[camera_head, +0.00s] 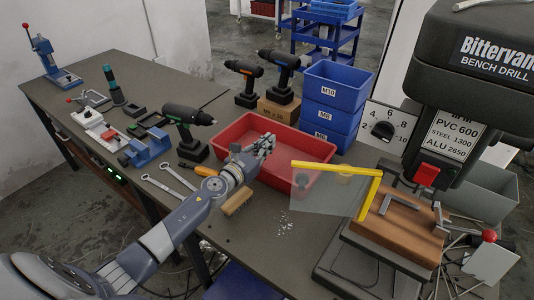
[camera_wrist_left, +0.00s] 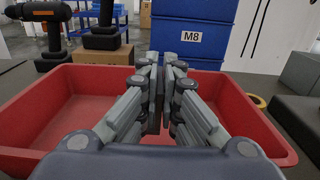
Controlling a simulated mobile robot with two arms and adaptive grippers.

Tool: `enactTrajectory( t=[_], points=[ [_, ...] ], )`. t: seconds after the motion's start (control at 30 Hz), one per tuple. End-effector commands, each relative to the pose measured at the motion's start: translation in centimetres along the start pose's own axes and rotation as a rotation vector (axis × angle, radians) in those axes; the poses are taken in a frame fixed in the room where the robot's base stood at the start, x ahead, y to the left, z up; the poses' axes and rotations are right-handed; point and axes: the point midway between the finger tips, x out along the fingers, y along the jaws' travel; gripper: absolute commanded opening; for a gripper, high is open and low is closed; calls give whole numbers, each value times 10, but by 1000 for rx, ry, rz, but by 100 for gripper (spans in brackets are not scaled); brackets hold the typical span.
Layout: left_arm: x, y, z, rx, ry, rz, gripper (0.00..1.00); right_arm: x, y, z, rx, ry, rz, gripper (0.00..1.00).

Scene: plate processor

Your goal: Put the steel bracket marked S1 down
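My left gripper (camera_head: 264,146) is above the red tray (camera_head: 228,137). In the left wrist view its fingers (camera_wrist_left: 161,72) are close together with a narrow dark strip between them. I cannot tell whether that strip is a held part or only the gap. A grey L-shaped metal piece (camera_head: 412,205) lies on the wooden block (camera_head: 392,224) under the bench drill. No S1 mark is readable, so I cannot tell which part is the bracket. The red tray also shows in the left wrist view (camera_wrist_left: 48,118), below and around the fingers. My right gripper is out of view.
Blue bins (camera_head: 333,90) stand behind the tray. The bench drill (camera_head: 470,75), a yellow-edged clear guard (camera_head: 337,169) and a grey bin (camera_head: 490,195) are at the right.

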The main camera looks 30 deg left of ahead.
Motion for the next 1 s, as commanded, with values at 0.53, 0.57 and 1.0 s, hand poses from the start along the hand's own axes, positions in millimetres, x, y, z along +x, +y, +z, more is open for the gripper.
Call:
enactTrajectory(
  t=[0.53,0.57,1.0],
  points=[
    [9,6,-35,0,-2,0,0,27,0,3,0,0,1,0],
    [8,6,-34,0,-2,0,0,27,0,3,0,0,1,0],
    [8,5,-44,0,-2,0,0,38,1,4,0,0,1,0]
  ],
)
